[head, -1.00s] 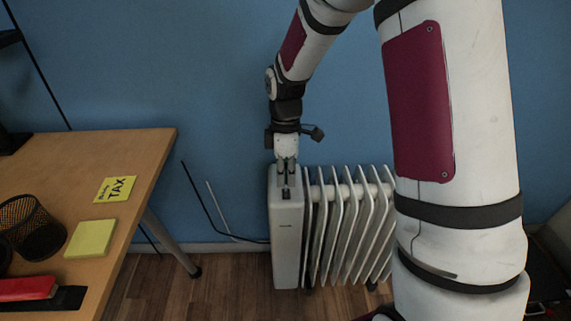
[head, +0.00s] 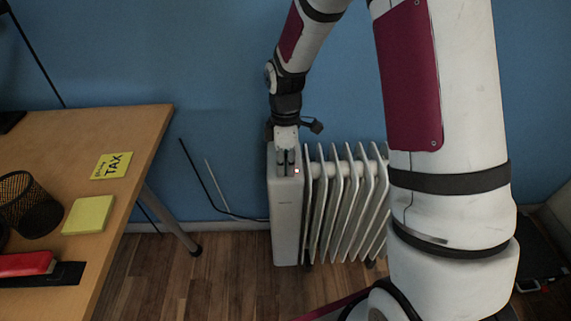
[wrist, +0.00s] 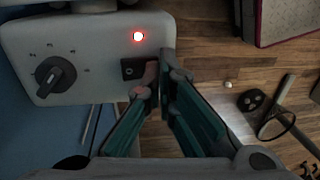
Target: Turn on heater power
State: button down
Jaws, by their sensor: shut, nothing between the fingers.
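The white oil-filled heater (head: 286,222) stands upright against the blue wall in the head view, with its fins to the right. Its control panel (wrist: 100,85) fills the upper left of the wrist view, with a black dial (wrist: 54,76) on the left. A small red light (wrist: 138,36) glows on the panel, and it also shows in the head view. A black switch (wrist: 131,68) sits below the light. My gripper (wrist: 160,72) is shut and empty, its fingertips at the right edge of the switch; I cannot tell if they touch it.
A wooden table (head: 130,135) stands at the left with a mesh cup (head: 30,205), yellow notes (head: 88,215) and a red stapler (head: 27,264). A dark cord runs along the wall by the heater. Wood floor is open in front.

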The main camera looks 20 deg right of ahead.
jog(key=shift+w+d+r+p, duration=0.1)
jog(key=shift+w+r+p, duration=0.1)
jog(key=shift+w, duration=0.2)
jog(key=shift+w+d+r+p, duration=0.1)
jog(key=shift+w+p, duration=0.1)
jog(key=shift+w, duration=0.15)
jog(key=shift+s+r+p, duration=0.1)
jog(key=shift+r+p, duration=0.45)
jog(key=shift+r, duration=0.1)
notch_tip(320, 180, up, 13)
jog(key=s+p, duration=0.1)
jog(key=p, duration=0.4)
jog(key=shift+s+a+f, duration=0.2)
jog(key=shift+s+a, duration=0.05)
